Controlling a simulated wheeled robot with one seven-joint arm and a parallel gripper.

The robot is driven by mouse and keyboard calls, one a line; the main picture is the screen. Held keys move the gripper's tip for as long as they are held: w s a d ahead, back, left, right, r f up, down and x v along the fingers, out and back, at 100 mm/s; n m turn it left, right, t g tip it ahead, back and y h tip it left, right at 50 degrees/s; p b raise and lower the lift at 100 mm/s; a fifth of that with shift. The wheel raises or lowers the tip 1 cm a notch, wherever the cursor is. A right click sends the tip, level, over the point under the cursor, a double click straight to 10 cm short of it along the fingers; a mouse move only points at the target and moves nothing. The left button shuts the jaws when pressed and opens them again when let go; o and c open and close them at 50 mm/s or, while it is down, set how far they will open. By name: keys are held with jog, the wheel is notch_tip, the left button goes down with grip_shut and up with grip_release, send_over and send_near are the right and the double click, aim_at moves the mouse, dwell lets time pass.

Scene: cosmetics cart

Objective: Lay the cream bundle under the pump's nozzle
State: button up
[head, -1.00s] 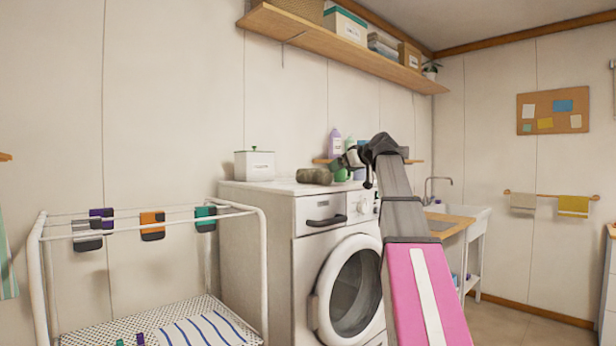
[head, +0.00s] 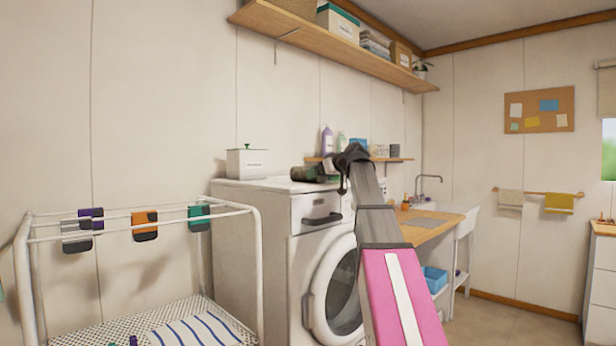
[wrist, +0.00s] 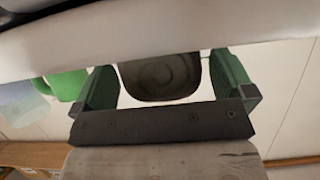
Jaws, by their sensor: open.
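No cream-coloured bundle can be made out. A dark olive rolled bundle (head: 305,174) lies on top of the white washing machine (head: 262,190), near its front edge. In the wrist view the bundle's spiral end (wrist: 160,76) shows between the two green fingers of my gripper (wrist: 162,72). The fingers are open, one on each side of it; I cannot tell whether they touch it. In the head view my gripper (head: 342,170) is dark and overlaps the bundle's right end. A small amber bottle (head: 405,202), possibly the pump, stands on the wooden counter by the sink; its nozzle is too small to tell.
A white box (head: 247,163) stands behind on the washer. A small wall shelf (head: 395,160) with bottles is behind my arm. A drying rack (head: 262,270) with clipped items is at left. The wooden counter (head: 440,228) and tap (head: 428,180) are at right.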

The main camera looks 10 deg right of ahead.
jog(key=shift+x, duration=0.95)
jog(key=shift+r, duration=0.1)
jog(key=c, duration=1.1)
